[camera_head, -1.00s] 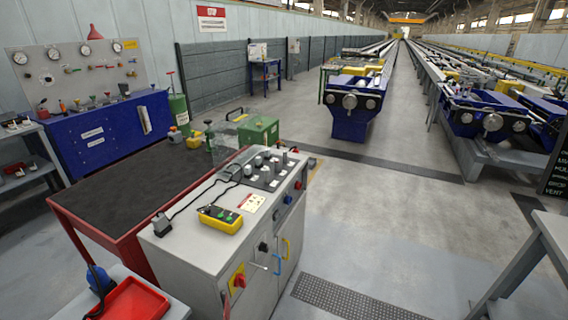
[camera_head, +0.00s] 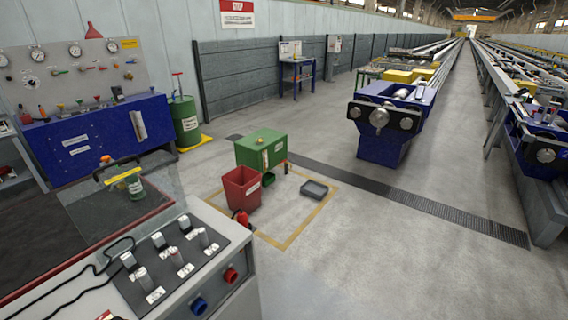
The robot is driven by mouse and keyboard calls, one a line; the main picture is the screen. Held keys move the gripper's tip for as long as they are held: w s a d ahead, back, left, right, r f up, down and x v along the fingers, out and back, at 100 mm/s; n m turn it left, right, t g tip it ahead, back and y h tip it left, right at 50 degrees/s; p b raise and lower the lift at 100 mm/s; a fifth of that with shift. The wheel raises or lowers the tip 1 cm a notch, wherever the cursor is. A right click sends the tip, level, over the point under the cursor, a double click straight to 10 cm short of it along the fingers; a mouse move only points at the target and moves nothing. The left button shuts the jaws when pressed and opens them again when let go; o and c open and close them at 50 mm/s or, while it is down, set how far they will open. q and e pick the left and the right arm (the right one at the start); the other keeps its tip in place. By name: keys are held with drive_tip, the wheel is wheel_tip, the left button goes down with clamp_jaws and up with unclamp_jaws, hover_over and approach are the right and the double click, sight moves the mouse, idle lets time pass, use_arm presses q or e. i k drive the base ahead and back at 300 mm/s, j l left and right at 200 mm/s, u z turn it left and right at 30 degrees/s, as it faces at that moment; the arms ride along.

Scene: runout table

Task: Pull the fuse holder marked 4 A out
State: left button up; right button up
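Several pale fuse holders stand upright in two rows on a black panel (camera_head: 207,255) on top of the grey cabinet (camera_head: 233,309) at lower left. The back row has one holder (camera_head: 185,224) at right, one (camera_head: 158,240) in the middle and one (camera_head: 129,261) at left. The front row has one (camera_head: 203,238), one (camera_head: 176,256) and one (camera_head: 143,279). White labels lie by the front row, but their print is too small to read, so I cannot tell which is 4 A. Neither of my grippers is in view.
A red (camera_head: 231,275) and a blue knob (camera_head: 199,305) are on the cabinet's front. A clear guard (camera_head: 120,205) stands behind the panel. A red bin (camera_head: 241,188) and a green box (camera_head: 261,149) stand beyond.

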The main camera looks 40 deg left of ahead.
sight(175, 252)
drive_tip(key=i+u, duration=0.4)
drive_tip(key=i+l+u, duration=0.2)
drive_tip(key=i+u, duration=0.25)
drive_tip(key=i+l+u, duration=0.65)
drive_tip(key=u, duration=0.2)
drive_tip(key=i+l+u, duration=0.15)
drive_tip(key=u, duration=0.3)
drive_tip(key=i+l+u, duration=0.2)
drive_tip(key=u, duration=0.3)
drive_tip(key=i+l+u, duration=0.1)
drive_tip(key=l+u, duration=0.15)
drive_tip(key=u, duration=0.2)
drive_tip(key=i+l+u, duration=0.1)
drive_tip(key=l+u, duration=0.15)
drive_tip(key=u, duration=0.2)
drive_tip(key=l+u, duration=0.3)
drive_tip(key=u, duration=0.15)
